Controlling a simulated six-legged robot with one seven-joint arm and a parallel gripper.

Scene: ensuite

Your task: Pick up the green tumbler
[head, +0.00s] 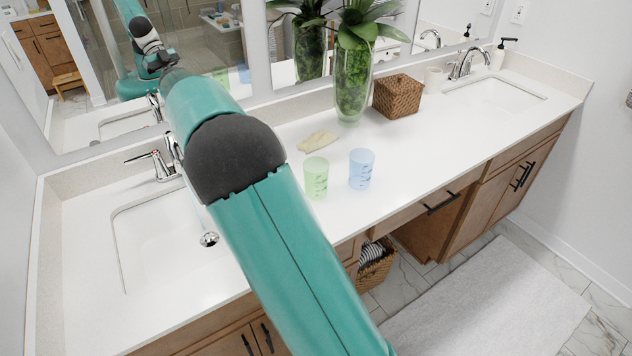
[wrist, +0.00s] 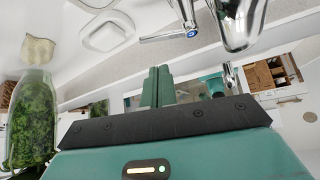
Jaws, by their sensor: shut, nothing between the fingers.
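The green tumbler (head: 315,178) stands upright on the white counter (head: 440,135), right of my arm in the head view. It is translucent with dark markings. A similar blue tumbler (head: 361,169) stands just to its right, with a small gap between them. I cannot make out the green tumbler in the wrist view. My gripper (wrist: 157,88) shows in the wrist view with its teal fingers together and nothing between them. In the head view my arm hides it, apart from a reflection in the mirror. It is apart from the tumbler, near the faucet and mirror.
A chrome faucet (wrist: 240,22) is close to my gripper, by the left sink (head: 150,245). A tan cloth-like item (head: 318,141) lies behind the tumblers. A glass vase of greenery (head: 352,85) and a wicker box (head: 397,96) stand farther back. The counter's front is clear right of the tumblers.

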